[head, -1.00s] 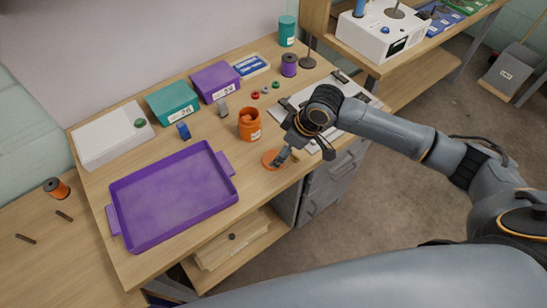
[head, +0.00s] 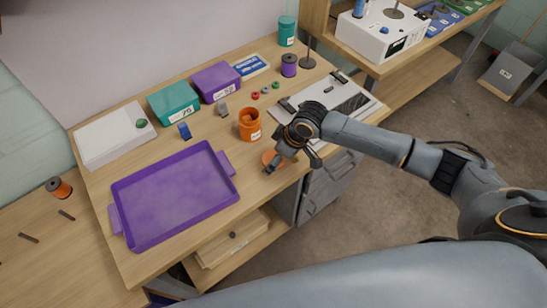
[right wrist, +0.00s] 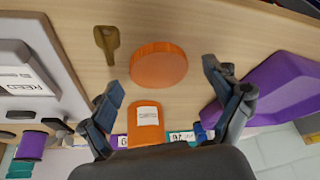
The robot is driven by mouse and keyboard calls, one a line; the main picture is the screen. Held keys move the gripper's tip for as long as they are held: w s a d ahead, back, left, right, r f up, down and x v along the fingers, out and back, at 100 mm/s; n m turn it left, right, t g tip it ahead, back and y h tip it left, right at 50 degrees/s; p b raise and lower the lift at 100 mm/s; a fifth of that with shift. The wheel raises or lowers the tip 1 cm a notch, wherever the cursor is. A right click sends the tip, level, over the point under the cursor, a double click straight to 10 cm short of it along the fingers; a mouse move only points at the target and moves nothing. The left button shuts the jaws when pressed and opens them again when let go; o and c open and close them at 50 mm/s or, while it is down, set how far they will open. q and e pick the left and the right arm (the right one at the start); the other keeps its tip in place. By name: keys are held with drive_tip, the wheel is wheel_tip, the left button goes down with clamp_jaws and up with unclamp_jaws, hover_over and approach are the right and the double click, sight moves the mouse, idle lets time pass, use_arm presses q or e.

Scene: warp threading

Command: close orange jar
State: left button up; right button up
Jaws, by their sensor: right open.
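The open orange jar (head: 250,125) stands upright on the wooden table, with orange content showing at its mouth and a white label. Its flat round orange lid (head: 267,156) lies on the table near the front edge, apart from the jar. My right gripper (head: 291,163) is low over the table by the lid and partly hides it. In the right wrist view the lid (right wrist: 158,66) lies ahead between the spread, empty fingers (right wrist: 162,77), and the jar (right wrist: 145,125) shows lower down. My left gripper is not in view.
A purple tray (head: 128,236) fills the front left of the table. Purple (head: 216,80) and teal (head: 173,101) boxes stand behind. A white-and-black board (head: 352,98) lies right of the jar. A brass key-like piece (right wrist: 107,44) lies near the lid.

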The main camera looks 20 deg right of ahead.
sight(269, 156)
drive_tip(key=c, duration=0.9)
drive_tip(key=shift+r, duration=0.1)
drive_tip(key=shift+r, duration=0.25)
wheel_tip(269, 156, up, 2)
drive_tip(key=shift+r+b, duration=0.25)
drive_tip(key=shift+b, duration=0.4)
drive_tip(key=s+d+r+b, duration=0.1)
drive_tip(key=s+d+r, duration=0.6)
drive_tip(key=s, duration=0.5)
wheel_tip(269, 156, up, 3)
drive_tip(key=shift+d+f+b, duration=0.1)
drive_tip(key=shift+d+b, duration=0.15)
drive_tip(key=shift+b, duration=0.1)
drive_tip(key=shift+w, duration=0.1)
